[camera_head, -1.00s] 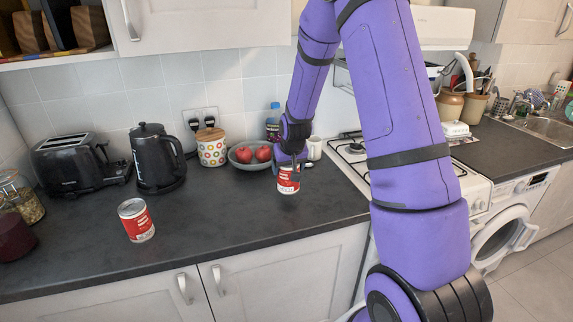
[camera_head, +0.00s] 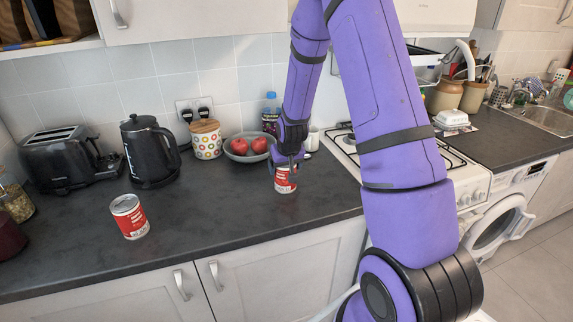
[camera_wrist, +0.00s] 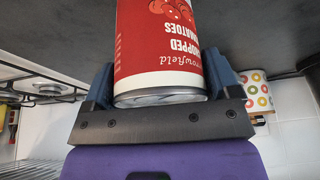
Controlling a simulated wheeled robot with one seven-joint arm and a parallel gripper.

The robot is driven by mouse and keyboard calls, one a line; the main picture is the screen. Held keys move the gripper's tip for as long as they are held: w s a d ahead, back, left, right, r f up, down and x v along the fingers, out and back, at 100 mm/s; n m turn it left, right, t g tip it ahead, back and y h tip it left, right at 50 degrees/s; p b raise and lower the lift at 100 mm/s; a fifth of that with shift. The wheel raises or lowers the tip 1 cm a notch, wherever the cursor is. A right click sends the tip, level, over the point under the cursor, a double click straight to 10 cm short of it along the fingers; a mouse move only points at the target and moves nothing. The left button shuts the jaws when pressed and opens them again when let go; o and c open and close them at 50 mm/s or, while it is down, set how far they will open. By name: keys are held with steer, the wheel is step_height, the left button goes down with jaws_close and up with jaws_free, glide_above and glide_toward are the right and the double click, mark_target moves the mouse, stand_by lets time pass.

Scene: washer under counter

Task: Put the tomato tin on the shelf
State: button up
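The tomato tin (camera_head: 285,180), red and white, is between the fingers of my gripper (camera_head: 287,162), at the counter's right part by the hob. In the wrist view the tin (camera_wrist: 160,45) shows a red chopped-tomatoes label, upside down in the picture, and a metal rim. The fingers of my gripper (camera_wrist: 162,85) lie against both its sides. I cannot tell whether its base touches the counter.
A second red-and-white tin (camera_head: 130,217) stands on the counter (camera_head: 210,210) at the left. Behind are a toaster (camera_head: 62,160), a black kettle (camera_head: 150,150), a spotted canister (camera_head: 207,140) and a bowl of red fruit (camera_head: 238,152). The counter's front middle is clear.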

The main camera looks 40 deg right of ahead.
steer(key=shift+o, duration=1.2)
steer(key=shift+r, duration=0.1)
